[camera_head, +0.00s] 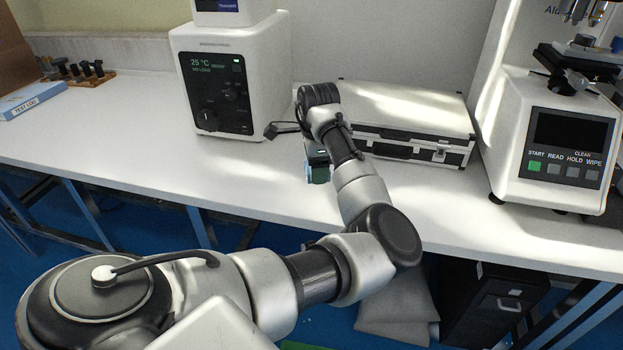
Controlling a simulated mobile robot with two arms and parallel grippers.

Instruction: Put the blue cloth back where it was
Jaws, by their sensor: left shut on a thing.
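My left arm reaches in from the lower left, and its wrist is over the white bench (255,175), between the tester with the dark panel and the silver case. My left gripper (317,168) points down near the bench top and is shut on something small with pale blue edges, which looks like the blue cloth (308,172). Most of the cloth is hidden by the gripper and wrist, and I cannot tell whether it touches the bench. My right gripper is not in view.
A white tester with a dark panel (217,95) stands behind left. A silver case (405,115) lies just right of my wrist. Another tester (560,150) with START, READ, HOLD and WIPE buttons stands at right. A blue test log (30,100) lies far left. The bench's left front is clear.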

